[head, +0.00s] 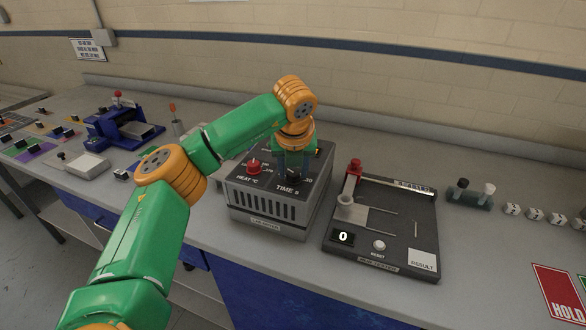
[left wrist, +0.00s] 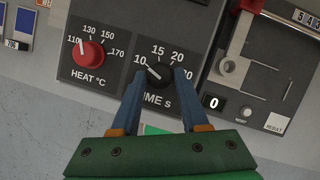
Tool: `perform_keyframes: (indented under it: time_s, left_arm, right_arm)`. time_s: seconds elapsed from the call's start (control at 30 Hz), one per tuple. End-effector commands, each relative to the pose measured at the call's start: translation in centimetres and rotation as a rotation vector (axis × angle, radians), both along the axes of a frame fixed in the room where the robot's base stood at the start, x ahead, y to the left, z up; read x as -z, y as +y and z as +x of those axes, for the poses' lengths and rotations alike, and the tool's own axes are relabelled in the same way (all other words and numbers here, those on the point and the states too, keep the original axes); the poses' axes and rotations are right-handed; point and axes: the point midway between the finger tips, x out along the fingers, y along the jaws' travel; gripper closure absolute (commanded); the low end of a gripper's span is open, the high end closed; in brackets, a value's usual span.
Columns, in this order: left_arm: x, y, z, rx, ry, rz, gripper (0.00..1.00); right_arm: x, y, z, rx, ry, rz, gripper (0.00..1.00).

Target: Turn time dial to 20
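The black time dial (left wrist: 159,73) is on the dark sloping top panel of the grey dryer (head: 267,218), above the "TIME s" label. In the left wrist view its white mark points up and left, toward 10; 15 and 20 stand farther clockwise. My left gripper (left wrist: 159,76) reaches down over the dial with one blue finger on each side of it. The fingers are apart, and I see no clear contact with the dial. In the head view the gripper (head: 294,170) mostly hides the dial. My right gripper is in neither view.
The red heat dial (head: 253,167) sits left of the time dial. A dark tester (head: 385,235) with a "0" display stands close to the dryer's right. A blue device (head: 120,130) is at the back left.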

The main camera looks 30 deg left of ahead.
Motion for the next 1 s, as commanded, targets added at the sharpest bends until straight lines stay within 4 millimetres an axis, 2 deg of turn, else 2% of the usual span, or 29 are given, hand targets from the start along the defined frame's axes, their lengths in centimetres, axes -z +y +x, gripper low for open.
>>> perform_keyframes:
  time_s: [0.03, 0.07, 0.47, 0.77, 1.0]
  left_arm:
    - [-0.02, 0.04, -0.04, -0.001, 0.002, 0.001, 0.94]
    - [-0.02, 0.04, -0.04, -0.001, 0.002, 0.001, 1.00]
    - [0.01, 0.13, -0.05, 0.072, 0.000, 0.001, 1.00]
    - [-0.05, 0.28, -0.11, 0.311, 0.000, 0.001, 1.00]
    - [-0.23, 0.41, -0.13, 0.539, 0.000, 0.001, 1.00]
  right_arm:
    - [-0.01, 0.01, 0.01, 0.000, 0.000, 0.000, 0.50]
    - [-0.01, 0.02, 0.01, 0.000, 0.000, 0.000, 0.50]
    - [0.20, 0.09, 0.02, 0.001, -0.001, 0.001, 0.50]
    - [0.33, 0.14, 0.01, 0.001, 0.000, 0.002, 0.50]
    - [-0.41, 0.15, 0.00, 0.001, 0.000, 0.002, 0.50]
